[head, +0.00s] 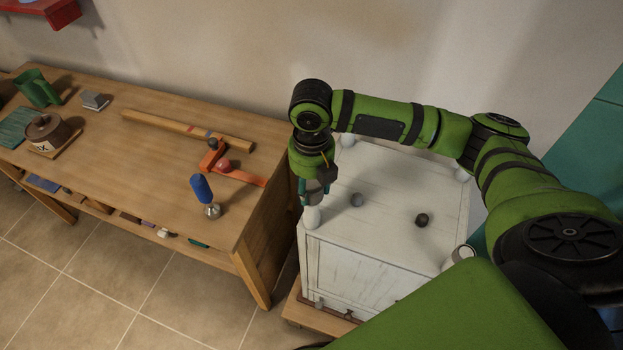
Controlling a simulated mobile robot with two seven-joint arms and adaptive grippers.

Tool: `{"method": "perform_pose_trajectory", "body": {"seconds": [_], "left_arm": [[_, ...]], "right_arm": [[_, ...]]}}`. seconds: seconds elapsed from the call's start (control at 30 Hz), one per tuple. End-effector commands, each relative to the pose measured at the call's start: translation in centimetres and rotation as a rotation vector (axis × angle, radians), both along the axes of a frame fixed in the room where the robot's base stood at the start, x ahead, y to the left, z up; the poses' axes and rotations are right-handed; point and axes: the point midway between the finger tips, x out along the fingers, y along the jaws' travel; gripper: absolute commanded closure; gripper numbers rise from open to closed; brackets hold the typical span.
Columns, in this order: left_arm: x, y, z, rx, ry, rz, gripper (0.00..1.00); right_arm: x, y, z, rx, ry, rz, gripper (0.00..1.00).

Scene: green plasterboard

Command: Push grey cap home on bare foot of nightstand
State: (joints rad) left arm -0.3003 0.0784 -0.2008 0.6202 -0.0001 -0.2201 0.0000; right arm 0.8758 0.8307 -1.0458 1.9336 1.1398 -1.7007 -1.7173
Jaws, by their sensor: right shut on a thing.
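The white nightstand (385,215) stands upside down with its feet pointing up. My right gripper (316,196) points down right above its near-left foot (312,217), a bare white knob. The gripper is shut on a small grey piece that looks like the grey cap, mostly hidden between the fingers. I cannot tell whether it touches the foot. Another grey round piece (357,199) and a darker one (422,220) lie on the upturned underside. The far-left foot (347,139) and the far-right foot (462,173) show partly behind my arm. My left gripper is out of view.
A wooden workbench (165,165) stands close on the left. It holds a blue-handled tool (202,190), an orange clamp (215,157), a wooden bar (185,130) and a brown pot (47,132). The wall is close behind. A low wooden platform (298,312) is under the nightstand.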

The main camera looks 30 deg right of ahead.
Motion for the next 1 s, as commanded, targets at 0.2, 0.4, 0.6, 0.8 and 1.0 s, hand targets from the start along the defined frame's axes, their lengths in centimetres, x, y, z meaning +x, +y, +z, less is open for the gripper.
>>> {"method": "perform_pose_trajectory", "body": {"seconds": [0.2, 0.4, 0.6, 0.8, 1.0], "left_arm": [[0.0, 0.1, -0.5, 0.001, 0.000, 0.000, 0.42], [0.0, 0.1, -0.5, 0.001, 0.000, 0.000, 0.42], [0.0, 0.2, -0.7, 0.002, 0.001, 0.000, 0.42], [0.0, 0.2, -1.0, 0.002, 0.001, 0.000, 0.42], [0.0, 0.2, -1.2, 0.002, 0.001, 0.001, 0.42]], "right_arm": [[0.0, 0.0, -1.1, 0.000, -0.001, 0.000, 0.75], [0.0, 0.0, -1.2, 0.000, 0.000, 0.000, 0.75], [0.0, 0.0, -1.7, 0.000, 0.001, 0.000, 0.75], [0.0, 0.0, -2.3, 0.000, 0.001, 0.000, 0.75], [0.0, 0.0, -2.9, 0.000, 0.000, 0.001, 0.75]]}}
